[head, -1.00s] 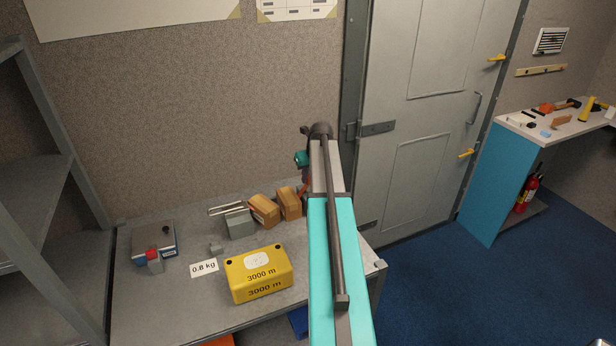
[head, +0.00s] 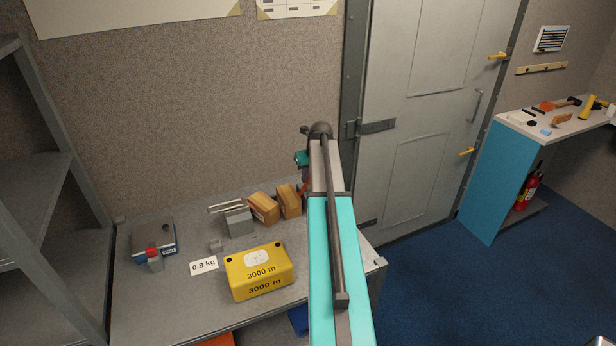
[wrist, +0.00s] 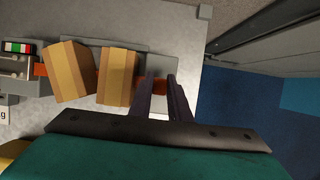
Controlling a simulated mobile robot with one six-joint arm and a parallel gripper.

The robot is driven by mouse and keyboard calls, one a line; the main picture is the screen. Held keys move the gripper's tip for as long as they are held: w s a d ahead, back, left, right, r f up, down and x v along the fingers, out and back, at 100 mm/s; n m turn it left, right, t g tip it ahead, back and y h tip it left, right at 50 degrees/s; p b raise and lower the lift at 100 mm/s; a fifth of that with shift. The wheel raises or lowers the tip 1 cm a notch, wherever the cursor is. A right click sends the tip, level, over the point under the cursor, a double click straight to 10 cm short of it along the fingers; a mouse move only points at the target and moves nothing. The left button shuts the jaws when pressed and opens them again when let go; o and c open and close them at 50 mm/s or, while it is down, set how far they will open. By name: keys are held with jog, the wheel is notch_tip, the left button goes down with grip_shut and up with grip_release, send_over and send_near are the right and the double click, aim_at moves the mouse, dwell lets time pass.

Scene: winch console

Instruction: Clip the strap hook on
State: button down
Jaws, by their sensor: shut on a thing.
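My gripper (wrist: 160,84) shows in the wrist view, with its two dark fingers pointing down at the bench beside two brown blocks. In the head view the blocks (head: 263,208) are left of my arm, which hides most of the gripper. I cannot see what the hook would catch on.
The grey bench (head: 180,303) holds a yellow 3000 m block (head: 258,272), a grey block with rods (head: 239,221), a 0.8 kg label (head: 204,266) and a blue-grey device (head: 160,240). Shelves stand left. A grey door (head: 420,110) is behind; blue floor is open at right.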

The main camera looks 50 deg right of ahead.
jog(key=shift+f, duration=0.35)
dwell(0.3)
jog(key=c, duration=1.6)
grip_release()
jog(key=shift+r, duration=0.1)
jog(key=shift+b+v, duration=2.3)
jog(key=shift+v, duration=4.5)
jog(key=shift+d, duration=0.1)
jog(key=shift+s, duration=0.15)
